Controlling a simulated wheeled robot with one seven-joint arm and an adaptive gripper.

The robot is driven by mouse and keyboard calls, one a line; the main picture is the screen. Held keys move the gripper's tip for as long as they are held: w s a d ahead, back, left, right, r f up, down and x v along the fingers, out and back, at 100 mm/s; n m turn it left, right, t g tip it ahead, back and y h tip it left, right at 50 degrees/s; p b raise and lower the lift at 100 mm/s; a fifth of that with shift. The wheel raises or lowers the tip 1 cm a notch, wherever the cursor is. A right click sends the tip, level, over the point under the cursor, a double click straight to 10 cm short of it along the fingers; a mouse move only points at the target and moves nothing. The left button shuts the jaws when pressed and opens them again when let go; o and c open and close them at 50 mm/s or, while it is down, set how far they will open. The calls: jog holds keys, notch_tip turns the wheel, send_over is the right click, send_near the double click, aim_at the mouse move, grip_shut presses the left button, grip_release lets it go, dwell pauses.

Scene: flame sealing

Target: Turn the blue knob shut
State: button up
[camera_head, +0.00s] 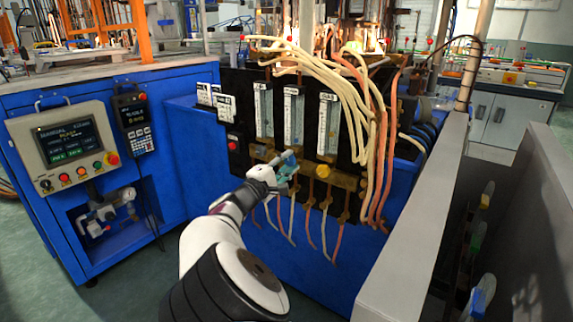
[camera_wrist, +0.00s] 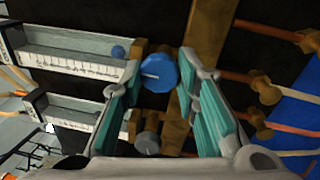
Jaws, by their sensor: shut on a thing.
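The blue knob (camera_wrist: 158,74) is a round faceted knob with a short pale line on its face, lying roughly level in the wrist view. It sits on a brass block at the end of a clear flow tube (camera_wrist: 80,52). My gripper (camera_wrist: 160,84) has its teal-padded fingers on either side of the knob and is shut on it. In the head view my gripper (camera_head: 286,170) is at the brass fittings under the flow tubes, and it mostly hides the knob there. A grey knob (camera_wrist: 148,143) sits beside the blue one in the wrist view.
Cream and orange hoses (camera_head: 372,140) hang to the right of my gripper. Three flow tubes, one of them the right flow tube (camera_head: 327,123), stand above the fittings. A grey wall (camera_head: 415,225) bounds the right side. A control panel (camera_head: 65,145) is at the left.

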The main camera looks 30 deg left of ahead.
jog(key=o, duration=1.2)
jog(key=shift+c, duration=0.2)
jog(key=s+f, duration=0.1)
jog(key=s, duration=1.1)
jog(key=shift+a+f, duration=0.15)
jog(key=shift+a, duration=0.1)
